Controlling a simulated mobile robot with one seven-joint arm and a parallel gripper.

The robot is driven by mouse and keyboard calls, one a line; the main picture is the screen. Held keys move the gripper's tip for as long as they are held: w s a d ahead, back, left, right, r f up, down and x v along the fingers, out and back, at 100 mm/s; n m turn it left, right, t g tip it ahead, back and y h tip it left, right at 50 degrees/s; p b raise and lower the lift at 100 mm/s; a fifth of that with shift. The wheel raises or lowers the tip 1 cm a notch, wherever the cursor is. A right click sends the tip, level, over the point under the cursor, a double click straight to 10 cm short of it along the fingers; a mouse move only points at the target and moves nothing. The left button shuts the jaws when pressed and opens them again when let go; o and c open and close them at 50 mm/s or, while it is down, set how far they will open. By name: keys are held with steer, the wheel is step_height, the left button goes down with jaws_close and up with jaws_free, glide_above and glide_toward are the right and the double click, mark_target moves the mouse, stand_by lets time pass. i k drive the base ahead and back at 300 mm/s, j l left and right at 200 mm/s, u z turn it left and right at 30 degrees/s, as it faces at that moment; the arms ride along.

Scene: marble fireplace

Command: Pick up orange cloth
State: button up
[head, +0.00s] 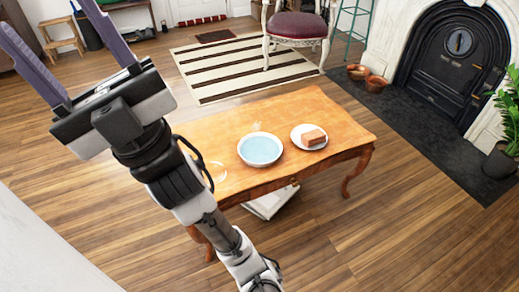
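A small orange-brown block (313,137), which may be the folded orange cloth, lies on a white plate (298,143) on the right half of a wooden table (325,107). My gripper (46,14) is at the upper left, well away from the plate. Its two purple fingers are wide apart with nothing between them, so it is open. One fingertip runs off the top edge of the picture.
A white bowl with a light blue inside (260,149) stands left of the plate. A chair (297,26), striped rug (222,85), fireplace (430,75) and potted plant (497,163) surround open floor.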

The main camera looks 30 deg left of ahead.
mark_target(310, 138)
steer(key=i+z, duration=0.15)
steer(key=i, duration=0.3)
steer(key=i+j+z, duration=0.15)
steer(key=i, duration=0.3)
steer(key=i+j+z, duration=0.15)
steer(key=i, duration=0.3)
